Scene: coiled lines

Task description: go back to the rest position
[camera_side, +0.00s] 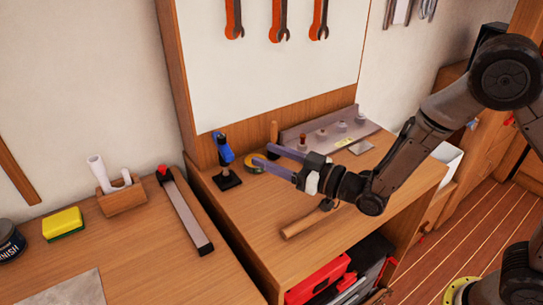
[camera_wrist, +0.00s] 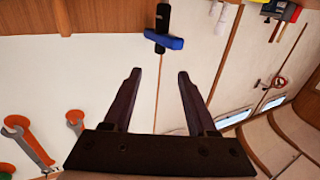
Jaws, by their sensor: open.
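My gripper (camera_side: 260,154) is held above the wooden workbench in the side view, its fingers pointing left, apart and with nothing between them. A blue and black upright tool (camera_side: 223,151) on a dark base stands to the left of the fingertips. In the wrist view my gripper (camera_wrist: 158,74) shows two dark fingers spread wide, with pale wall between them. A blue bar on a black piece (camera_wrist: 165,41) shows beyond the fingertips there, apart from them.
A wooden-handled mallet (camera_side: 303,222) lies on the bench below my arm. A grey rack with knobs (camera_side: 325,130) stands at the back. Wrenches (camera_side: 278,20) hang on the white panel. A left bench holds a long bar clamp (camera_side: 186,213), a yellow sponge (camera_side: 63,224) and a wooden holder (camera_side: 122,196).

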